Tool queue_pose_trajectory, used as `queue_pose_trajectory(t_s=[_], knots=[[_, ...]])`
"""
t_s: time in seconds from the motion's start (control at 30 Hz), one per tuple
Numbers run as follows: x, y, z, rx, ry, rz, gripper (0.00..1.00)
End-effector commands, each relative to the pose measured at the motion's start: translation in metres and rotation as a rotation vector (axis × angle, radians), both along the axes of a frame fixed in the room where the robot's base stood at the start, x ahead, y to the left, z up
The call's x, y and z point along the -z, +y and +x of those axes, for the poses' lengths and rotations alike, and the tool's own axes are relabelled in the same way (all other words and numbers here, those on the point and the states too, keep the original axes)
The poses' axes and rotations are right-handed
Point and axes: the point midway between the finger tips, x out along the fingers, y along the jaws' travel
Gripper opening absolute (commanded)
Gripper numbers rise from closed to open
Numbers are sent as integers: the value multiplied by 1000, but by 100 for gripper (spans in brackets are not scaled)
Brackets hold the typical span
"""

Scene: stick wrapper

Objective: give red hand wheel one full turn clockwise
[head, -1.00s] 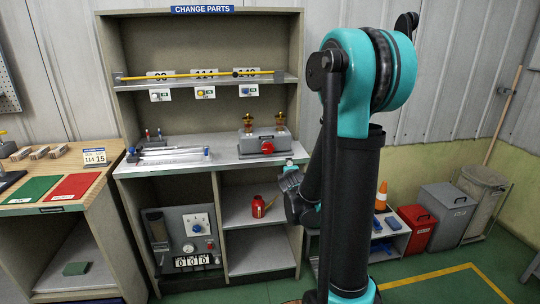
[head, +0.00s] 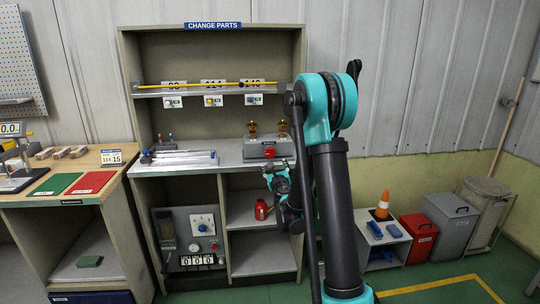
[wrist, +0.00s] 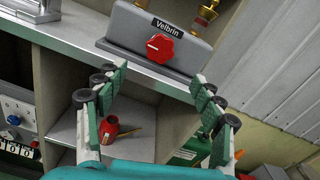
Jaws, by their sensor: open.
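The red hand wheel (wrist: 160,46) is a lobed knob with a white mark, on the front of a grey box (wrist: 122,27) labelled Velbrin. In the head view the wheel (head: 269,152) is small, on the counter of the change parts cabinet. My gripper (wrist: 158,88) is open and empty in the wrist view, its two fingers spread wide below the wheel and apart from it. In the head view my gripper (head: 270,168) is near the counter's front edge, partly hidden by my arm.
Brass fittings (head: 282,128) stand on top of the grey box. Metal rods (head: 180,158) lie on the counter (head: 228,152) to the left. A red can (head: 261,209) sits on the shelf below. A panel with dials (head: 197,240) stands lower left.

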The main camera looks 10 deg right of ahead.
Motion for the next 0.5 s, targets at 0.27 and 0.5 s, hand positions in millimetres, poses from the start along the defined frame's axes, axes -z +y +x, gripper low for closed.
queue_pose_trajectory(t_s=[0.27, 0.5], knots=[[0, 0, 57, 1, 0, 2, 68], [0, 0, 103, 1, 0, 3, 68]])
